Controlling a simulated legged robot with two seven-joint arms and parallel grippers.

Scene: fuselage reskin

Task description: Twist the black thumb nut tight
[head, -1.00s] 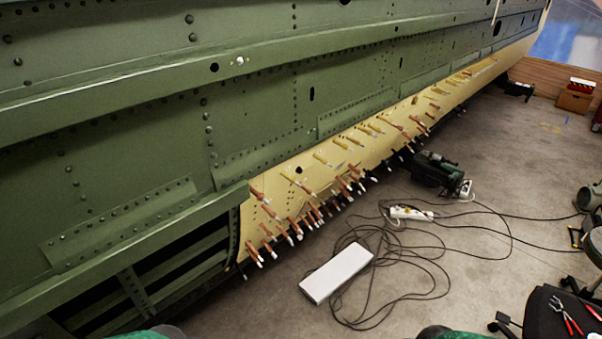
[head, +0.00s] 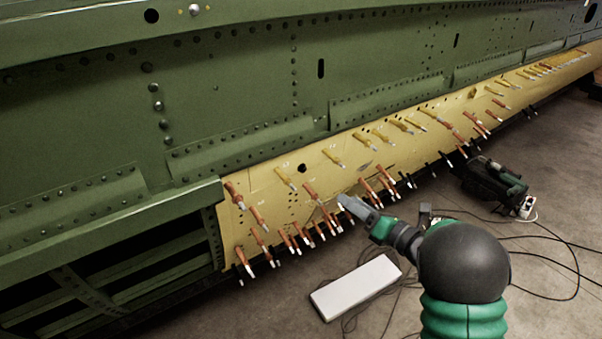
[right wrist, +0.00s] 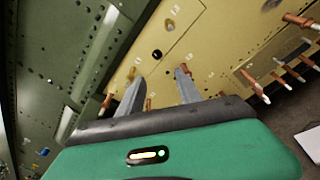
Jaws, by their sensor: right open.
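A small round black spot (head: 302,168) shows on the yellow skin panel (head: 265,185). A black round piece (right wrist: 157,54) also shows on the panel in the right wrist view, ahead of my fingers. It looks like the black thumb nut, but it is too small to tell its shape or how tight it is. My right gripper (head: 343,200) reaches in from the lower right in front of the panel, its tips below and right of the black spot. In the right wrist view its two grey fingers (right wrist: 158,85) are apart with nothing between them. My left gripper is out of view.
Several copper and yellow pins (head: 260,218) stick out of the panel around my right gripper. Green fuselage structure (head: 230,90) rises above. A white box (head: 355,288), cables and a dark green machine (head: 490,178) are on the floor.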

